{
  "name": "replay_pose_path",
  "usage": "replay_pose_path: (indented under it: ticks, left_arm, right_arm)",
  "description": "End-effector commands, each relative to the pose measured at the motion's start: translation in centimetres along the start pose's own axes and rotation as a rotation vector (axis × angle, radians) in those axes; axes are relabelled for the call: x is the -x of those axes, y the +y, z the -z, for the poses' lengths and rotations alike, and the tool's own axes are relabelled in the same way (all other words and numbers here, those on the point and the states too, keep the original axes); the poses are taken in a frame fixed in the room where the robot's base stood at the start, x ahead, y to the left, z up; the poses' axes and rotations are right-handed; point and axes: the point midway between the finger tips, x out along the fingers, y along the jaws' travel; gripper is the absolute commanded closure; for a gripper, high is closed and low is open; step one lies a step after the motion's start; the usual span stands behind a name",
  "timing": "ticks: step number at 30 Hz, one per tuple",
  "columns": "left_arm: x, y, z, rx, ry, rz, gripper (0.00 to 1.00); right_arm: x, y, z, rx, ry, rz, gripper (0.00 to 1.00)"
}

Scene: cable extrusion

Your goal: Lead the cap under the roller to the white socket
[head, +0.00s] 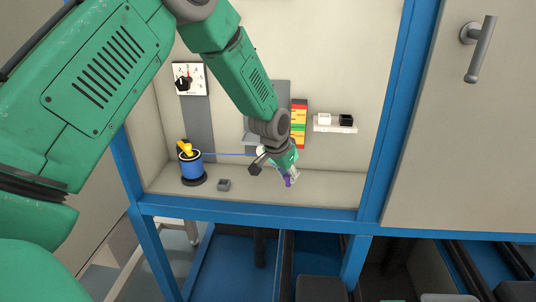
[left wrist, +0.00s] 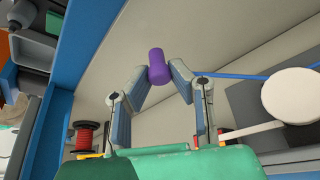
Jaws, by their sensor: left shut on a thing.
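My left gripper (head: 290,175) is shut on the purple cap (head: 288,183), low over the bench in front of the back panel. In the left wrist view the purple cap (left wrist: 158,66) sits between the two fingertips. The blue cable (head: 228,155) runs from the blue spool (head: 191,167) towards the white roller (head: 261,150), which my gripper partly hides. In the left wrist view the cable (left wrist: 250,76) passes the round roller (left wrist: 293,97) and goes behind a finger; its join to the cap is hidden. The white socket (head: 324,119) is on the panel, right of and above my gripper.
A black socket (head: 346,120) is beside the white one. A stack of coloured blocks (head: 299,122) stands behind my wrist. A small grey block (head: 223,185) lies on the bench. A dial (head: 188,80) is on the panel. The bench right of my gripper (head: 335,187) is clear.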

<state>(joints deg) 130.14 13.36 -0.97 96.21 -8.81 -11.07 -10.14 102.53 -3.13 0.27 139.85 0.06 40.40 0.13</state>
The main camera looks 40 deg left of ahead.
Motion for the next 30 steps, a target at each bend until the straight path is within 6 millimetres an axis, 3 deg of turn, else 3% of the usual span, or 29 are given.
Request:
replay_pose_path:
  ticks: [5, 21, 30]
  left_arm:
    - [1.2, 0.4, 0.8, -0.002, 0.001, -0.002, 1.00]
    - [14.2, 5.2, 10.2, -0.018, -0.004, 0.013, 1.00]
    - [18.1, 6.8, 13.1, -0.016, 0.001, 0.032, 1.00]
  right_arm:
    - [1.2, 0.0, 0.1, 0.000, 0.000, 0.000, 0.60]
    - [14.4, 0.1, 0.8, 0.000, 0.000, 0.000, 0.60]
    - [18.2, 0.1, 1.0, 0.000, 0.000, 0.000, 0.60]
